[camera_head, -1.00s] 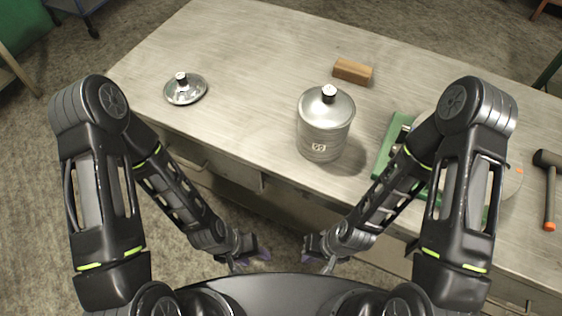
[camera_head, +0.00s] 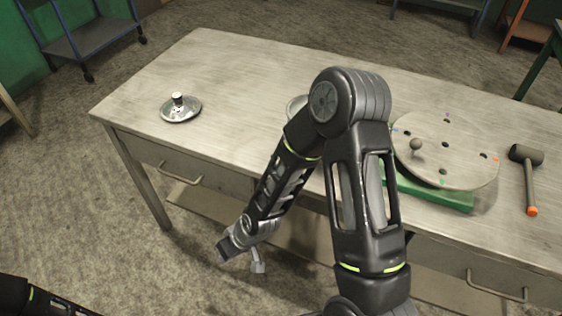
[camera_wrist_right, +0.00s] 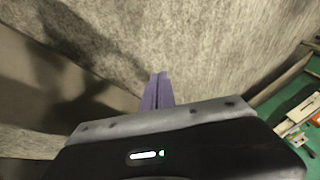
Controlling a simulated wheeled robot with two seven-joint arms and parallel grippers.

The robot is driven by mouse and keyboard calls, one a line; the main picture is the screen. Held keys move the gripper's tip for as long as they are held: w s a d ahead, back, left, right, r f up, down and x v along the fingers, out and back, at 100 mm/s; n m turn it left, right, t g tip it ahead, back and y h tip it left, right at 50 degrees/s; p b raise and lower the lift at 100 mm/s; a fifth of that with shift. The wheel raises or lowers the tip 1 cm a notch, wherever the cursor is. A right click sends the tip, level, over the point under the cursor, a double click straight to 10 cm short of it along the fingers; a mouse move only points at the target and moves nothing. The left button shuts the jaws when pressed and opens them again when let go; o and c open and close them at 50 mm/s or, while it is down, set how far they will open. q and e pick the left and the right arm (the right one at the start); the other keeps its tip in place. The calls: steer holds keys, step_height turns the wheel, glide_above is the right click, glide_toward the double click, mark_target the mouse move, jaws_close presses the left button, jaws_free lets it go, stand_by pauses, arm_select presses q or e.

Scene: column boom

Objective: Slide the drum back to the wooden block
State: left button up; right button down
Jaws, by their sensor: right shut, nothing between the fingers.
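The metal drum (camera_head: 296,105) is almost wholly hidden behind my right arm in the head view; only a sliver of its rim shows. The wooden block is hidden behind the same arm. My right gripper (camera_head: 241,250) hangs in front of the table's near edge, below the top and away from the drum. In the right wrist view its purple fingers (camera_wrist_right: 157,90) are together with nothing between them, above the grey floor. Part of my left arm shows at the bottom left; its gripper is out of view.
At the right are a disc with coloured dots (camera_head: 455,140) on a green base (camera_head: 440,192) and a mallet (camera_head: 529,175). The table's middle left is clear.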

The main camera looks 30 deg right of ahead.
steer(key=w+d+r+n+h+b, duration=0.1)
steer(key=w+d+r+n+b, duration=0.1)
steer(key=w+d+r+n, duration=0.3)
steer(key=w+d+r+n+t+b, duration=0.1)
steer(key=w+d+r+n+b, duration=0.2)
steer(key=r, duration=0.4)
steer(key=w+d+r+n+h+b, duration=0.1)
steer(key=w+d+r+n, duration=0.1)
steer(key=w+r+n, duration=0.3)
steer(key=s+d+r+n+g+h, duration=0.2)
steer(key=s+d+r+n+h, duration=0.2)
steer(key=s+d+r+n, duration=0.5)
step_height(320, 180, up, 4)
steer(key=d+n, duration=0.1)
steer(key=d, duration=0.1)
steer(key=shift+s+d+f+n+g+b, duration=0.15)
steer(key=shift+s+d+n+g+b, duration=0.15)
steer(key=shift+n+b, duration=0.1)
steer(key=shift+f, duration=0.2)
